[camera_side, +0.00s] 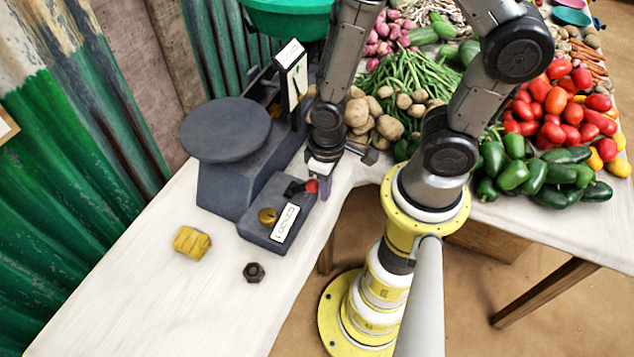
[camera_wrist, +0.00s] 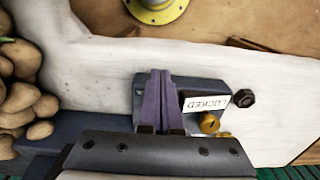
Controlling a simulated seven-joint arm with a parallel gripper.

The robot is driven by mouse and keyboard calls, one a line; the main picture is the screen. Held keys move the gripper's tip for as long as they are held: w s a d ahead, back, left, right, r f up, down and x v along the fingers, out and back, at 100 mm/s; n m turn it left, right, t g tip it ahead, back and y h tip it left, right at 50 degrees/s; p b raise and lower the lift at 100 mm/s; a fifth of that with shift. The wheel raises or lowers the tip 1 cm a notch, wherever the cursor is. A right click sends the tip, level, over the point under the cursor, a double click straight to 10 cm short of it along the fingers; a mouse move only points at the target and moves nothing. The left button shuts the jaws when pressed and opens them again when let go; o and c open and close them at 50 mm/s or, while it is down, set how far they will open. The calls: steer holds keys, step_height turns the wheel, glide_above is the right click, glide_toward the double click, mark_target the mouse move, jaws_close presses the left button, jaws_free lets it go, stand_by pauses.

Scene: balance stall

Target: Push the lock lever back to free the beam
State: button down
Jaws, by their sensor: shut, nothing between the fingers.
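The dark blue lock box (camera_side: 262,232) stands at the front of the balance (camera_side: 225,185) in the side view. It carries a brass knob (camera_side: 267,215) and a white label (camera_side: 285,223). In the wrist view the label (camera_wrist: 207,103) reads LOCKED. The lock lever's red end (camera_side: 312,186) shows at the box's far right end in the side view; it is hidden in the wrist view. My gripper (camera_side: 326,187) is shut and empty, its purple fingers right beside the red end. I cannot tell whether they touch. The fingers (camera_wrist: 161,98) cover part of the box in the wrist view.
A round dark pan (camera_side: 226,129) tops the balance. A yellow block (camera_side: 191,242) and a dark hex nut (camera_side: 254,272) lie on the pale table. Potatoes (camera_side: 375,115) and other vegetables fill the area behind my arm. The table's front left is clear.

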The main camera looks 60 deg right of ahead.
mark_target(305, 184)
steer(key=shift+w, duration=0.15)
steer(key=shift+w+r, duration=0.25)
steer(key=shift+w, duration=0.45)
steer(key=shift+w+r, duration=0.2)
steer(key=shift+w, duration=0.5)
steer(key=shift+w+r, duration=0.25)
steer(key=shift+w, duration=0.6)
steer(key=shift+w+r, duration=0.25)
steer(key=shift+w, duration=0.45)
steer(key=shift+s+r, duration=0.35)
steer(key=shift+r, duration=0.65)
steer(key=shift+s+r, duration=0.35)
steer(key=shift+r, duration=0.65)
steer(key=shift+s+r, duration=0.35)
steer(key=shift+r, duration=0.65)
